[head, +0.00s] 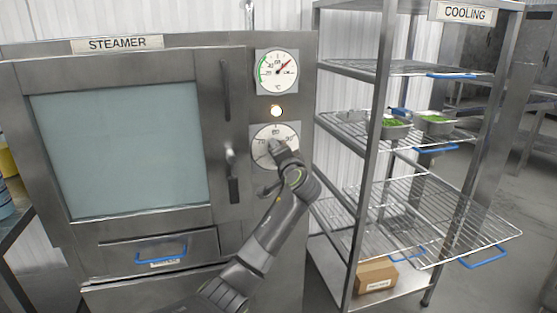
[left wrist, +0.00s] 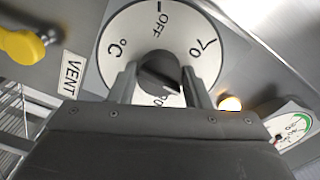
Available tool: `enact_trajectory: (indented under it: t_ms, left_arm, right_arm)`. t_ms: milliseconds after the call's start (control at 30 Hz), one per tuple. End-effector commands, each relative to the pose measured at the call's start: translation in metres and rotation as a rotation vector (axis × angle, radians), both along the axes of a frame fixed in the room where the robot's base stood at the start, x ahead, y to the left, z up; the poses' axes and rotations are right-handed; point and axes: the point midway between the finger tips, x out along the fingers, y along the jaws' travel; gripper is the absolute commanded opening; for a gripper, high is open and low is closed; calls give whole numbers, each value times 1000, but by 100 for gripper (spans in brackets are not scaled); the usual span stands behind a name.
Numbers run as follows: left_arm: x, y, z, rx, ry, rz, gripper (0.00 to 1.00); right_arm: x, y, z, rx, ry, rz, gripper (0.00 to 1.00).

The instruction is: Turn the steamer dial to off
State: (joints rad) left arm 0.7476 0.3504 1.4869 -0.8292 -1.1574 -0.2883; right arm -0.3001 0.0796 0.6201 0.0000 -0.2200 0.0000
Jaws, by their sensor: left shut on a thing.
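The steamer (head: 120,62) is a steel cabinet with a glazed door, at the left in the head view. Its white dial (head: 289,130) is on the right panel, below a lamp and a gauge. The dial fills the upper middle of the left wrist view (left wrist: 118,35), with OFF at the top and 70 at the right. Its dark knob (left wrist: 158,70) slants toward the lower right, away from OFF. My left gripper (head: 277,152) is at the dial, its two fingers shut on the knob (left wrist: 161,80). The fingers partly cover the lower number. My right gripper is not in view.
The lamp (head: 277,112) glows below the temperature gauge (head: 277,72). A black door handle (head: 233,178) is close left of my gripper. A yellow handle (left wrist: 25,46) is near the VENT label (left wrist: 72,75). The COOLING rack (head: 372,180) stands right, with shelves jutting out.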

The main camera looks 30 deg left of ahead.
Motion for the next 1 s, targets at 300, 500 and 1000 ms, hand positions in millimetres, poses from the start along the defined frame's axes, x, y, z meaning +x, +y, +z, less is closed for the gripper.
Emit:
enact_trajectory:
  t_ms: [300,500,1000]
  left_arm:
    - [0,0,-5,-196,-228,-1,21]
    - [0,0,-5,-317,-372,0,21]
    - [1,-1,-6,-626,-731,1,21]
  right_arm:
    - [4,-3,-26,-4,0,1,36]
    - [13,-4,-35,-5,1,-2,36]
    - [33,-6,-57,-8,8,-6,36]
